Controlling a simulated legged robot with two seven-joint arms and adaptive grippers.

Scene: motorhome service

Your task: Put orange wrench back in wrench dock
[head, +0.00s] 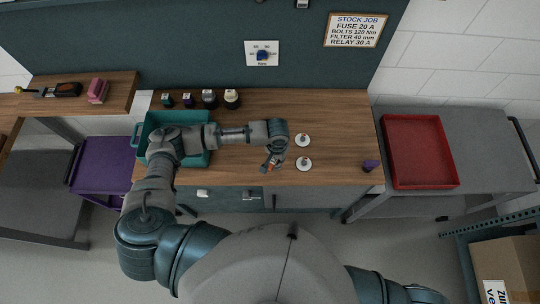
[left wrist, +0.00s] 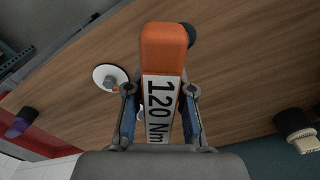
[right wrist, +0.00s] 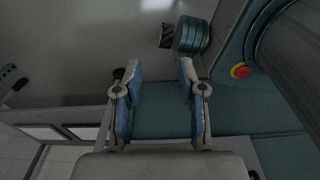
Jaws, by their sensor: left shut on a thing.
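The orange wrench (left wrist: 163,45) fills the middle of the left wrist view, with a white label reading 120 Nm. My left gripper (left wrist: 160,110) is shut on it, its blue-padded fingers on both sides of the labelled part. In the head view my left gripper (head: 271,163) is over the wooden counter, just left of two white discs; only a bit of orange shows there. I cannot tell which object is the wrench dock. My right gripper (right wrist: 160,85) shows in the right wrist view, fingers apart and empty.
Two white discs with small posts, a rear one (head: 302,140) and a front one (head: 304,164), stand on the counter (head: 335,115). A teal bin (head: 141,139) is left, a red tray (head: 453,184) right. A purple item (head: 370,165) lies near the counter's right edge. Several dark jars stand behind.

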